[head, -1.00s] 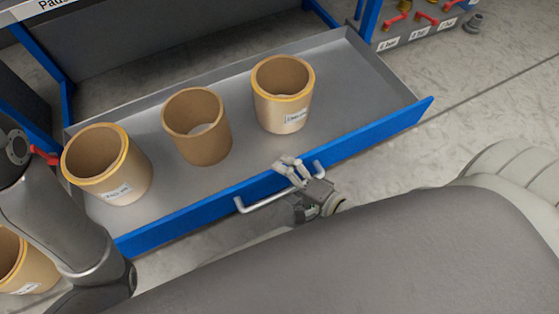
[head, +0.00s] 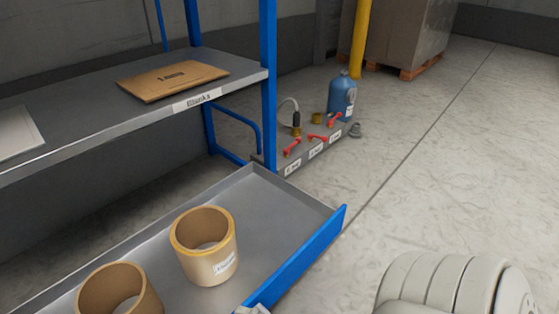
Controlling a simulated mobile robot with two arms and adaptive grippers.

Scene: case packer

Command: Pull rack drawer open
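The rack drawer (head: 300,204) is a grey metal tray with a blue front (head: 310,250). It stands pulled out from under the rack, at the bottom of the head view. Its handle is below the picture edge and hidden. Only a small light-grey tip of my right gripper (head: 252,309) shows at the bottom edge, by the blue front. Whether its fingers are open or shut cannot be seen. My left gripper is out of view.
Above is a grey shelf (head: 100,128) with a cardboard piece (head: 172,80). A valve manifold (head: 312,150) and blue bottle (head: 342,95) stand beyond. The floor (head: 400,180) at right is clear.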

